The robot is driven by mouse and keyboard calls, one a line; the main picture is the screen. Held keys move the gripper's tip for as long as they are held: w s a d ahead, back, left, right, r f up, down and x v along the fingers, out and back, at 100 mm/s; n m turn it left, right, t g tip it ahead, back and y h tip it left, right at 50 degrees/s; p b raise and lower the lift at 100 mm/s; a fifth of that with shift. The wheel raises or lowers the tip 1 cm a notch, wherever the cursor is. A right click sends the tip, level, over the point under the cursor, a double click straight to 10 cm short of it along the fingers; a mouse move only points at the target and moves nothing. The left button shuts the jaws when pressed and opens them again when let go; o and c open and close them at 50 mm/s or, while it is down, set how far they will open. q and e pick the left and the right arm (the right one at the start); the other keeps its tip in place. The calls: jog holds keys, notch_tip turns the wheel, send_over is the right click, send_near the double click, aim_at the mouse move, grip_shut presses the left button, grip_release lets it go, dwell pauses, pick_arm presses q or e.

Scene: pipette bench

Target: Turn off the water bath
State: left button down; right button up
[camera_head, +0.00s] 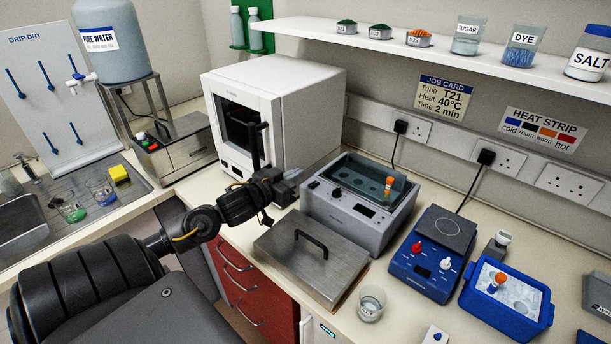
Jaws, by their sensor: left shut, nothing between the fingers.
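The water bath (350,226) is a grey box with an open top, standing mid-counter. Water and a rack show inside, and an orange-capped tube (388,187) stands in it. Its front panel has a dark knob (337,192) and a small dark display (365,210). My left gripper (291,183) is at the left end of the bath, close to its front left corner. It is shut and empty; I cannot tell whether it touches the bath. The steel lid (285,258) with a black handle lies in front of the bath. My right gripper is out of view.
A white oven-like box (305,84) stands behind my left gripper. Right of the bath are a blue hotplate (427,270) with red and white knobs and a blue ice tray (541,325). A glass beaker (371,304) stands near the front edge. A shelf (430,51) overhangs the back.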

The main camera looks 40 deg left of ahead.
pick_arm(q)
jog(key=shift+s+r, duration=0.25)
jog(key=shift+s, duration=0.35)
jog(key=shift+s+r, duration=0.2)
jog(key=shift+s, duration=0.35)
jog(key=shift+d, duration=0.1)
